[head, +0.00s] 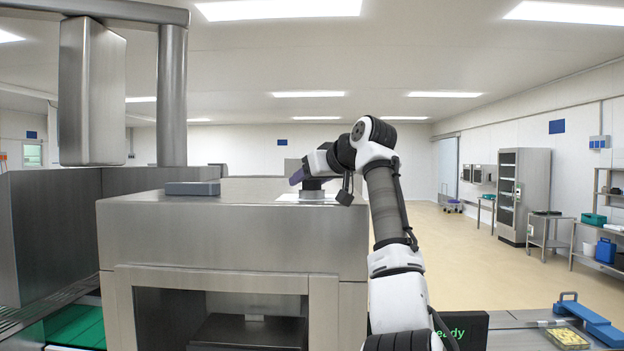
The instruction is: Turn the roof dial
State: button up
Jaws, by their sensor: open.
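The steel tray sealer (230,240) fills the left and middle of the head view. On its flat roof, near the right end, lies a white plate (290,196). A dark, low, round part that looks like the roof dial (314,186) stands on this plate, partly hidden by my arm. My arm rises at the right and bends over the roof. My gripper (298,177) is at the dial, just above it or beside it. It is open, but its fingers are small and partly hidden, so I cannot tell whether they touch the dial or straddle it.
A low grey box (192,188) sits on the roof to the left. A steel post (172,95) and a hanging steel cabinet (92,90) stand behind it. A "Ready" display (462,331), a blue-handled tool (590,318) and a food tray (566,338) are at lower right.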

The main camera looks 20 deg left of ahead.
jog(key=b+v, duration=0.3)
jog(key=v, duration=1.1)
jog(key=shift+a, duration=0.2)
